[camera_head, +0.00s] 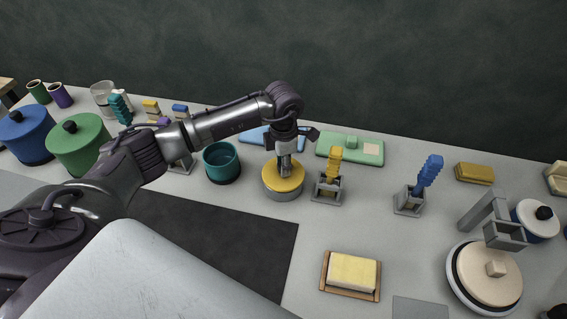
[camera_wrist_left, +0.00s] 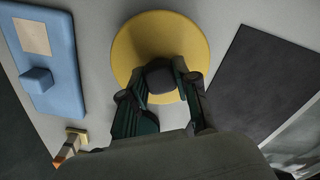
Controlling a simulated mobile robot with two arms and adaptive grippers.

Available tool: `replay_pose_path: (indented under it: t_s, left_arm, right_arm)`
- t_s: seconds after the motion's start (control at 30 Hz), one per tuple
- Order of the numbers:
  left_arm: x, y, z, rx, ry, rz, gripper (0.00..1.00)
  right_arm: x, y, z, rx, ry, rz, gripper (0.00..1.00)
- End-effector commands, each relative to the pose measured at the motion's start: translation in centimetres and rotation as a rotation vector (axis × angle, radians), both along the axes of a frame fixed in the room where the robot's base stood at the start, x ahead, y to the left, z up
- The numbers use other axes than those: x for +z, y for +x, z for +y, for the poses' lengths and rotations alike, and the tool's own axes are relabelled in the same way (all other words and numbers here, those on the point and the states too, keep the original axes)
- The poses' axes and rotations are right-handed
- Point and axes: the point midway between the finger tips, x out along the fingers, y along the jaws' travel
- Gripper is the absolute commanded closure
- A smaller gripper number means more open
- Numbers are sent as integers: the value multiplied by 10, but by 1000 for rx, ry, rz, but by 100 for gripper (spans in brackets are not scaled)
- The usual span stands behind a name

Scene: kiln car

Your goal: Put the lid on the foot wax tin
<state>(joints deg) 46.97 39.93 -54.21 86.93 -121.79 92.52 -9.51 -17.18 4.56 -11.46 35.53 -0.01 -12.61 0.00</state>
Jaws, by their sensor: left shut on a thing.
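The foot wax tin (camera_head: 283,192) is a low grey round tin standing on the grey table near the middle of the head view. A round yellow lid (camera_head: 270,181) lies over its top and looks about level. Whether it is fully seated cannot be told. My left gripper (camera_head: 284,172) comes down from above and is shut on the lid's dark knob. In the left wrist view the yellow lid (camera_wrist_left: 150,35) shows beyond my left gripper (camera_wrist_left: 165,95), whose fingers are on either side of the dark knob; the tin is hidden there. My right gripper is not in view.
A teal pot (camera_head: 222,164) stands just left of the tin, and a grey stand with a yellow brush (camera_head: 333,168) just right. A green board (camera_head: 350,148) lies behind. A dark mat (camera_head: 235,240) and a sponge tray (camera_head: 327,285) lie in front.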

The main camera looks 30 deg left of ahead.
Motion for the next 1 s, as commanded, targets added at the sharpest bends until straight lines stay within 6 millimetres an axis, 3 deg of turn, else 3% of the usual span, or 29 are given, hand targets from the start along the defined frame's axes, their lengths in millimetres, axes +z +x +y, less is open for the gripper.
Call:
replay_pose_path:
  t_s: [0.83, 0.87, 1.0]
  left_arm:
    - [-11, 0, 0, 0, 0, 0, 100]
    - [-11, 0, 0, 0, 0, 0, 68]
    - [-11, 0, 0, 0, 0, 0, 45]
  right_arm:
    - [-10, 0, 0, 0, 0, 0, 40]
    - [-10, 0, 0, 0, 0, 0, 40]
    - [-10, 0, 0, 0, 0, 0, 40]
